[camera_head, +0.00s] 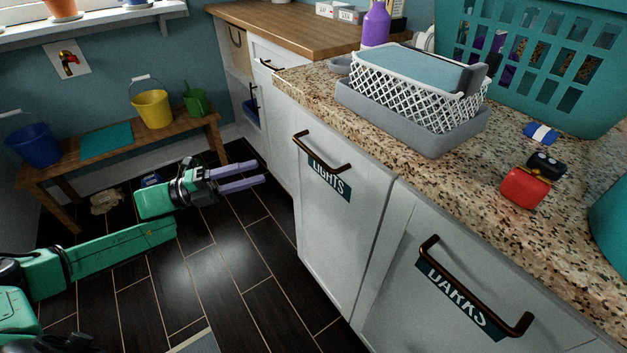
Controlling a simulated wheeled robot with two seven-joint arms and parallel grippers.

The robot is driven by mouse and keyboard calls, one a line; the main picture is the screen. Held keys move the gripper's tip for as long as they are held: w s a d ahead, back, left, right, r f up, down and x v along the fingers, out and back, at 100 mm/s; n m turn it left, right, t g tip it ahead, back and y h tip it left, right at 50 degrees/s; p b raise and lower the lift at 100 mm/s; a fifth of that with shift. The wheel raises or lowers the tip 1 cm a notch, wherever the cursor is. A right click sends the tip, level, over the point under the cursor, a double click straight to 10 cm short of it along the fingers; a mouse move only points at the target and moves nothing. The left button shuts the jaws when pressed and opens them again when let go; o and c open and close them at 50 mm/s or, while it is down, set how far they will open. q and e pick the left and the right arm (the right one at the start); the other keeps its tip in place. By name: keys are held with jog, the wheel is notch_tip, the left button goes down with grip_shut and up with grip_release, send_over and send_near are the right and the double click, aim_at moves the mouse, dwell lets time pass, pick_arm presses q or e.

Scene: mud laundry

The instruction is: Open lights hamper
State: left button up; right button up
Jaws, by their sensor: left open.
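The lights hamper (335,220) is a white cabinet front under the granite counter, with a teal label reading LIGHTS. Its dark bronze bar handle (322,154) sits near the top edge. The front appears flush with the cabinet. My left gripper (262,174) reaches in from the left, to the left of the handle and apart from it. Its two purple-grey fingers are open, with nothing between them, and point right toward the hamper. My right gripper is not in view.
The darks hamper (420,300) with its own handle is at lower right. On the counter (470,180) stand a white basket (420,95) in a grey tray, a teal basket (530,60) and a red item (524,188). A bench (110,158) with buckets is at left. The dark floor (240,260) before the hampers is clear.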

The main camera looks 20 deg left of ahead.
aim_at(313, 153)
pick_arm(q)
jog(key=p+x, duration=0.1)
jog(key=x, duration=1.3)
jog(key=shift+w+d+r, duration=0.1)
jog(key=shift+w, duration=0.2)
grip_shut()
dwell(0.5)
